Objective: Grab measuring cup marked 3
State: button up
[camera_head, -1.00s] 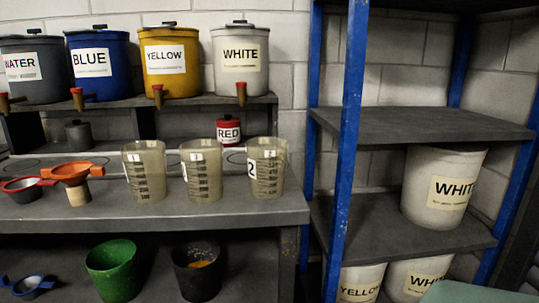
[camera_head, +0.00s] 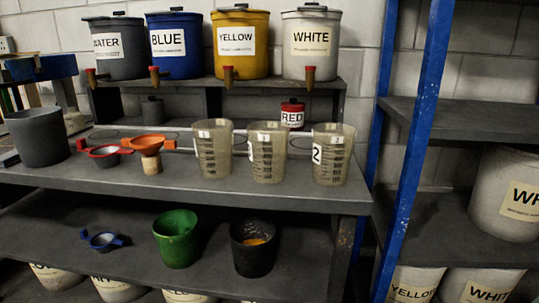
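Three translucent measuring cups stand upright in a row on the grey bench. The right cup (camera_head: 335,160) has a large label with a 2 on its left side. The middle cup (camera_head: 269,158) has a white label on its left side, seen nearly edge-on, and its number is not readable. The left cup (camera_head: 213,155) shows a small tag near its rim and no large label facing me. I cannot tell which cup is marked 3. All have dark scale marks and look empty. My gripper is not in view.
Grey bench (camera_head: 110,192) holds a dark bucket (camera_head: 37,140), red funnel (camera_head: 104,155) and orange funnel (camera_head: 148,146) left of the cups. Behind are a red can (camera_head: 292,115) and labelled paint tanks (camera_head: 311,50). A blue rack post (camera_head: 410,150) stands right of the bench.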

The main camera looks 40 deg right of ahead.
aim_at(268, 140)
jog(key=k+l, duration=0.1)
jog(key=l, duration=0.25)
jog(key=k+l+u, duration=0.1)
jog(key=l, duration=0.25)
jog(key=k+l+u, duration=0.1)
jog(key=l, duration=0.25)
jog(key=k+l, duration=0.15)
jog(key=l, duration=0.15)
